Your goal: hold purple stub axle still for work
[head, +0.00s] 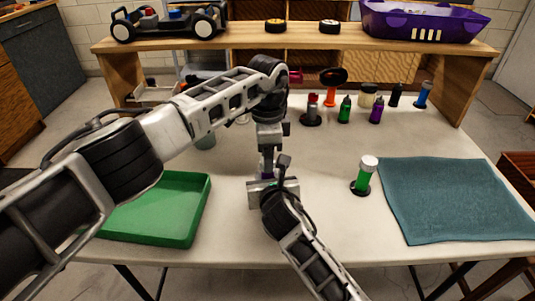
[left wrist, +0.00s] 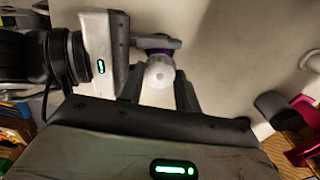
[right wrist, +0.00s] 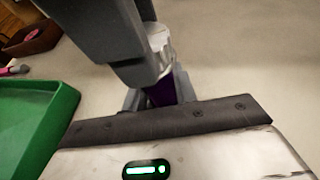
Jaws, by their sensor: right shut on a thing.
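The purple stub axle (right wrist: 160,92) is between my right gripper's (right wrist: 158,88) fingers, which are shut on it above the table. In the left wrist view, a bit of purple (left wrist: 156,53) shows behind a pale round-ended part (left wrist: 159,72). My left gripper (left wrist: 158,88) comes down from above, its fingers apart on either side of that pale part. I cannot tell whether they touch it. In the head view, the left gripper (head: 267,164) is directly above the right gripper (head: 270,186). The axle is mostly hidden there by the grippers.
A green tray (head: 150,235) lies at the left and a teal cloth (head: 455,200) at the right. A green bottle with a white cap (head: 363,176) stands near the cloth. Several bottles stand at the back under a wooden shelf (head: 260,43).

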